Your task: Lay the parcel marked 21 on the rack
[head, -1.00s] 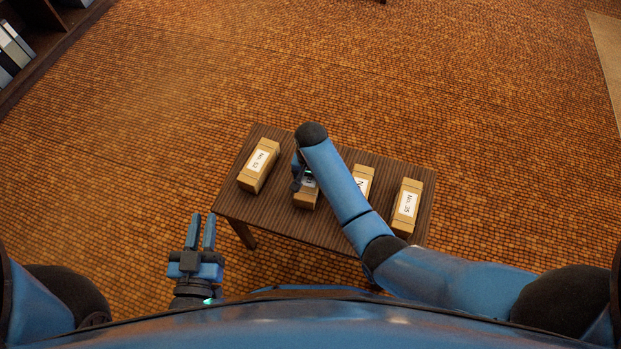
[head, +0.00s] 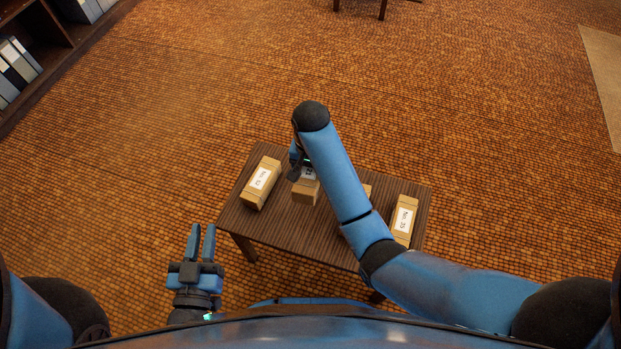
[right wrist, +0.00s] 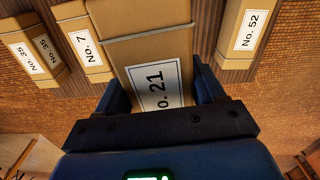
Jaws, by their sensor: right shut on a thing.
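The parcel marked 21 (right wrist: 148,55), a brown box with a white label, is between the fingers of my right gripper (right wrist: 160,88) in the right wrist view. The gripper is shut on it. In the head view the parcel (head: 304,194) hangs above the table, partly hidden by my right gripper (head: 297,166) and arm. My left gripper (head: 201,244) is open and empty, left of the table's near edge. I cannot make out a rack for certain.
The dark wooden table (head: 295,228) bears parcels marked 52 (head: 262,181), 35 (head: 403,222) and 7 (right wrist: 84,40), the last mostly behind my right arm. A shelf with binders (head: 18,68) stands far left. Dark legged furniture (head: 362,8) shows at the top edge. The carpet between is clear.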

